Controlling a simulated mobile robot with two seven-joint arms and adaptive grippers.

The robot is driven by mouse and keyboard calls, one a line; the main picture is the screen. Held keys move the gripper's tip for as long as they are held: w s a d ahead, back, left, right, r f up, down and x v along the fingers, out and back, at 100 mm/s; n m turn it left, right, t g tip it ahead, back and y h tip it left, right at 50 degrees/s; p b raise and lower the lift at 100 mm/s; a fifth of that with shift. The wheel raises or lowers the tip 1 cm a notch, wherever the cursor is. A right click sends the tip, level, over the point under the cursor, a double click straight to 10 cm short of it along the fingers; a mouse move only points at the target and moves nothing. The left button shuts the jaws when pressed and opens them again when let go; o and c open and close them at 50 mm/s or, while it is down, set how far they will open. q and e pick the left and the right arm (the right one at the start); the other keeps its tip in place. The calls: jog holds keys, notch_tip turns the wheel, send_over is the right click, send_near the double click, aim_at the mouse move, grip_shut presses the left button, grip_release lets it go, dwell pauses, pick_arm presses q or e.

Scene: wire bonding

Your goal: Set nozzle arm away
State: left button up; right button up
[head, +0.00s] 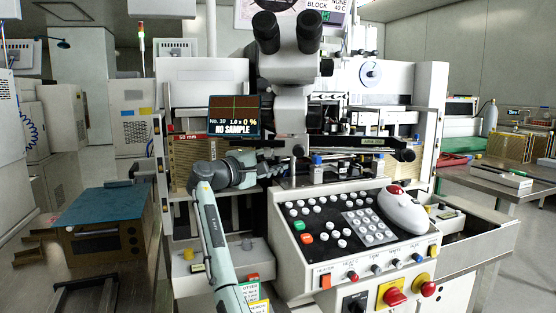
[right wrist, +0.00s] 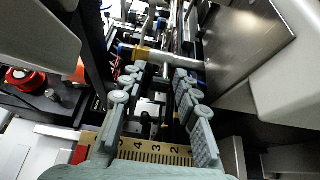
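My right gripper (head: 278,168) reaches in from the left at the front of the bonding machine, just below the dark screen and left of the microscope column. In the right wrist view its two ridged grey fingers (right wrist: 161,72) stand apart, with no part visibly clamped between them. A silver rod with a brass-coloured collar and blue end (right wrist: 150,53) lies across, just beyond the fingertips. I cannot tell for certain which part is the nozzle arm. My left gripper is not in view.
The microscope (head: 287,55) and a long black bar (head: 345,143) crowd the space above and right. The sloped button panel (head: 345,235) with a white mouse-like control (head: 401,208) stands in front.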

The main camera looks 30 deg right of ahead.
grip_shut()
jog(key=shift+w+m+g, duration=0.25)
jog(key=shift+m+g, duration=0.45)
jog(key=shift+g, duration=0.3)
jog(key=shift+o, duration=1.3)
grip_release()
jog(key=s+a, duration=0.1)
jog(key=a, duration=1)
jog(key=shift+s+a, duration=0.35)
jog(key=shift+a, duration=0.05)
